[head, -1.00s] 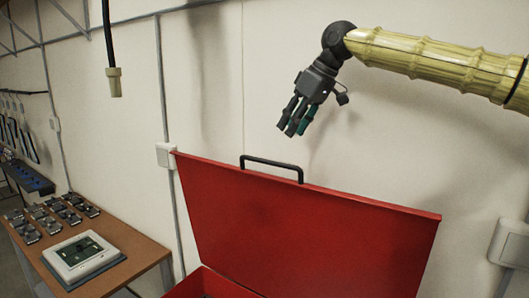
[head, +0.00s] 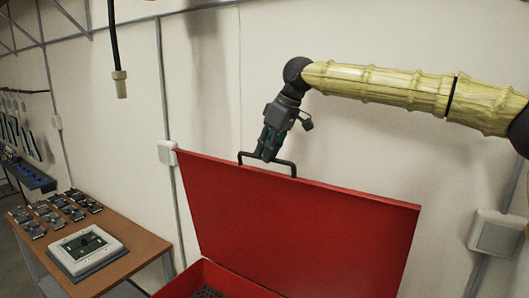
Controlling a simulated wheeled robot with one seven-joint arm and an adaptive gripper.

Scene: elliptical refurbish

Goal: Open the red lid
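The red lid (head: 300,220) stands raised on the red box (head: 215,277) in the head view, with part of the box's dark inside showing below it. A black handle (head: 288,165) is on the lid's upper edge. My gripper (head: 266,152) is at the handle, pointing down, with its fingers overlapping the handle's top bar. The fingers look close together, but I cannot tell whether they grip the bar.
A wooden table (head: 148,246) at the left holds a white device (head: 85,250) and several small metal parts (head: 48,216). A pale wall is close behind the lid. A grey wall box (head: 495,235) is at the right.

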